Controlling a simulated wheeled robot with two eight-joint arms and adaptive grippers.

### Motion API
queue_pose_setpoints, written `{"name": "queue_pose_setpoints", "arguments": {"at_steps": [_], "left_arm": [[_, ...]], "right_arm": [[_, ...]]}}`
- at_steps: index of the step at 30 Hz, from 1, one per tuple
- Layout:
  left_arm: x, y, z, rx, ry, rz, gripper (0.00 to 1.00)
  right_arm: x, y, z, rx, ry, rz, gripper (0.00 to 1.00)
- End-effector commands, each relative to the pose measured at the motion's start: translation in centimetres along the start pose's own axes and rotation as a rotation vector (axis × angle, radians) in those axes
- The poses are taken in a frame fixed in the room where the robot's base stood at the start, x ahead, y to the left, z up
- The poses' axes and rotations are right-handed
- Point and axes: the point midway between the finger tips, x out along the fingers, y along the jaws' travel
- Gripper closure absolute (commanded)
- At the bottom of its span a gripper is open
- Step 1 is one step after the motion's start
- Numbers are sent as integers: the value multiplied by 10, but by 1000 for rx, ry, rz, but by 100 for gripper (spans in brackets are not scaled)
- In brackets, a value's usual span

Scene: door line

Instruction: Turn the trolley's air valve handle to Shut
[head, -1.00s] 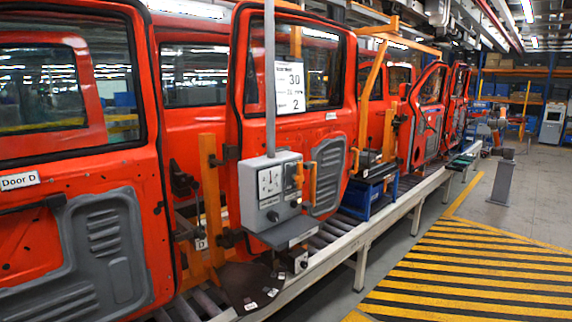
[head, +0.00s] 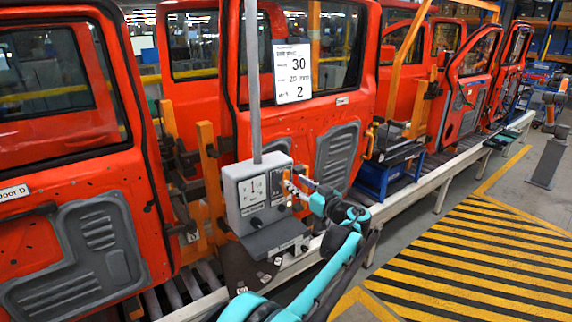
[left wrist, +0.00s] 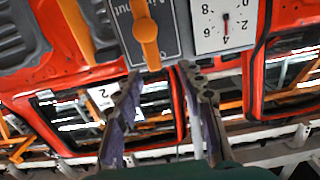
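The grey control box (head: 232,187) hangs on a post in front of the red doors in the head view. It has a white gauge (head: 252,191). The orange valve handle (left wrist: 146,32) shows large in the left wrist view, on a dark plate with upside-down lettering, beside the gauge (left wrist: 222,20). My left gripper (head: 302,188) is at the right part of the box. In the left wrist view its fingers (left wrist: 157,72) are apart, with the handle's near end between the tips in the picture. I cannot tell whether they touch it. My right gripper is not in view.
Red car doors (head: 60,190) stand in a row along the roller conveyor (head: 420,190). A blue trolley (head: 385,178) stands behind my left arm. A sheet (head: 292,72) hangs above the box. Yellow-striped floor (head: 480,250) at the right is clear. A grey pedestal (head: 548,160) stands beyond.

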Motion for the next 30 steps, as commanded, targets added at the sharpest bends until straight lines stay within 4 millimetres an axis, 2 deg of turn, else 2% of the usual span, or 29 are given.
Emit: {"name": "queue_pose_setpoints", "arguments": {"at_steps": [5, 12, 18, 28, 30], "left_arm": [[9, 8, -2, -17, 23, 2, 60], [49, 8, -3, -15, 22, 2, 60], [71, 8, -3, -15, 21, 4, 60], [75, 8, -3, -14, 21, 4, 60], [75, 8, -3, -14, 21, 4, 79]], "right_arm": [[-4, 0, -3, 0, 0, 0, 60], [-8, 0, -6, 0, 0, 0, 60], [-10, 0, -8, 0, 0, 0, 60], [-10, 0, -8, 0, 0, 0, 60], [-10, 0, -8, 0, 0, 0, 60]]}}
